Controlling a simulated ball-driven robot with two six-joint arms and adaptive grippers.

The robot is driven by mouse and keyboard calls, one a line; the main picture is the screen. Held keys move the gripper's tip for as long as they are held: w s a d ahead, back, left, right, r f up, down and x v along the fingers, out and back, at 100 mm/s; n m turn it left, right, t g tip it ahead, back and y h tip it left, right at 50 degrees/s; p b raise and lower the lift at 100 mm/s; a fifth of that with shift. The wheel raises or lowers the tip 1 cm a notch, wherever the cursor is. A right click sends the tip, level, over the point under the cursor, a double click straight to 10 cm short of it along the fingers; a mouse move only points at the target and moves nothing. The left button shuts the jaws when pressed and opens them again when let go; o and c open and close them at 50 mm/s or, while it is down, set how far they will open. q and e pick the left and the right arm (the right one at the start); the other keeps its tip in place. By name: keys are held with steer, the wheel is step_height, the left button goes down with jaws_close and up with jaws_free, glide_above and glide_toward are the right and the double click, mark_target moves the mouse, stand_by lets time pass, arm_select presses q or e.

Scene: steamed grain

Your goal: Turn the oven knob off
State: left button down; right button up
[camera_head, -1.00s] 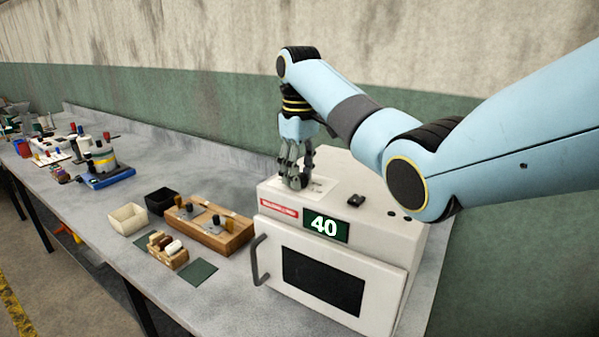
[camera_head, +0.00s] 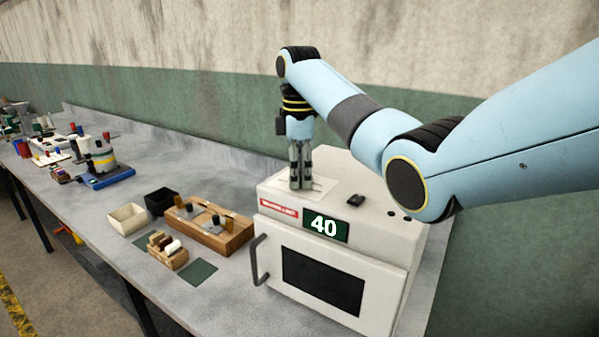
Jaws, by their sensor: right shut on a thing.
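The white oven (camera_head: 385,256) stands on the bench at the right, its door shut and its display (camera_head: 326,225) reading 40. My right gripper (camera_head: 300,186) points straight down onto the pale plate (camera_head: 322,187) on the oven's top. Its fingers are closed together on the oven knob, which they hide from view. A small black switch (camera_head: 356,200) sits on the top to the right of the gripper. My left gripper is not in view.
A grey bench (camera_head: 95,210) runs along the wall. Left of the oven are a wooden box (camera_head: 228,236), a black bin (camera_head: 160,200), a white bin (camera_head: 127,219) and a small wooden rack (camera_head: 168,255). The oven's handle (camera_head: 257,262) sticks out in front.

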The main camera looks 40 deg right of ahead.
steer(key=shift+n, duration=0.9)
steer(key=o, duration=1.1)
steer(key=shift+w+a, duration=0.1)
steer(key=shift+o, duration=0.2)
